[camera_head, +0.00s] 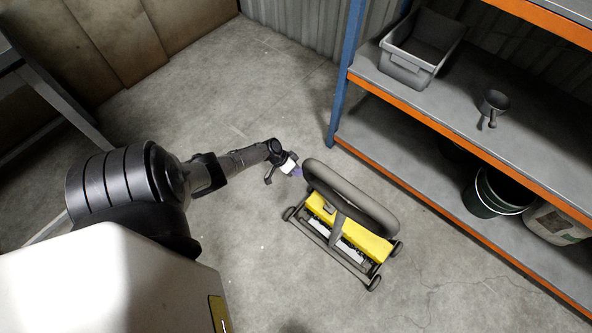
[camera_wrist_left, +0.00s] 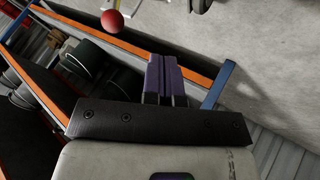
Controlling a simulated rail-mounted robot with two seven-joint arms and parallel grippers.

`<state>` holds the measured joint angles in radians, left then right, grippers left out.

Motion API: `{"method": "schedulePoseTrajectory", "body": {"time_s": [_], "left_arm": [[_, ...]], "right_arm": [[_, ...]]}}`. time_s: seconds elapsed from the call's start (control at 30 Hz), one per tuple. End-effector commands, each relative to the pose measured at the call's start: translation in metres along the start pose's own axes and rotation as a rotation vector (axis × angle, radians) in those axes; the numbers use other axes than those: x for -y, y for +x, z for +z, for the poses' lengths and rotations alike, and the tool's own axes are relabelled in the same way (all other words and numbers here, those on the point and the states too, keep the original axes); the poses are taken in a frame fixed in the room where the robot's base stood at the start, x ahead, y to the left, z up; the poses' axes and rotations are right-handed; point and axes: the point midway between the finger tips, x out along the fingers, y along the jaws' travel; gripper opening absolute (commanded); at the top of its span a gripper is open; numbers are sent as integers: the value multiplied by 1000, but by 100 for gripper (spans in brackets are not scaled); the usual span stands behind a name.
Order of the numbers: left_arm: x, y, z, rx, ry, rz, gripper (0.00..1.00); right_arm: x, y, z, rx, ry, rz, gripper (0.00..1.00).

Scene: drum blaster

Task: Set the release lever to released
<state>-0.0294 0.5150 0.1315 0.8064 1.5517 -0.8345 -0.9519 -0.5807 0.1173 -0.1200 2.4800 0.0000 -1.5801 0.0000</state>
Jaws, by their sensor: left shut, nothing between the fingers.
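The yellow-and-black wheeled drum device (camera_head: 355,232) stands on the floor, with a thick grey bar looped above its yellow body. My left gripper (camera_head: 298,172) is just beyond the upper left end of that bar in the head view. In the left wrist view its purple fingers (camera_wrist_left: 165,78) are together with nothing between them. A red ball (camera_wrist_left: 112,20) shows at the top left of the wrist view, apart from the fingers. It may be the release lever's knob, but no lever shaft or lever position is clear. My right gripper is not in view.
A blue-and-orange shelf rack (camera_head: 440,115) stands right of the device. It holds a grey bin (camera_head: 405,72), a small scoop-like pot (camera_head: 493,104) and a dark green bucket (camera_head: 488,200). Bare floor (camera_head: 250,90) lies above and left of the gripper.

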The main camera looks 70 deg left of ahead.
Motion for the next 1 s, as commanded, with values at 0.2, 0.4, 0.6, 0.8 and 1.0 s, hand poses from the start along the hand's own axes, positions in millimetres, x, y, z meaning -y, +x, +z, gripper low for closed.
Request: {"method": "schedulePoseTrajectory", "body": {"time_s": [0.2, 0.4, 0.6, 0.8, 1.0], "left_arm": [[2, 49, 2, -1, 0, 1, 0], [-12, 65, -1, 1, 4, 0, 0], [-29, 71, -2, 1, 3, 0, 0], [-36, 74, -3, 0, 0, 0, 0], [-37, 74, -4, 0, -1, 0, 0]], "right_arm": [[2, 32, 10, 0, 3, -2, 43], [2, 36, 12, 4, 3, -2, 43], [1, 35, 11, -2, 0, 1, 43], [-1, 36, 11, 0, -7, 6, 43], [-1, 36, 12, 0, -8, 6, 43]]}}
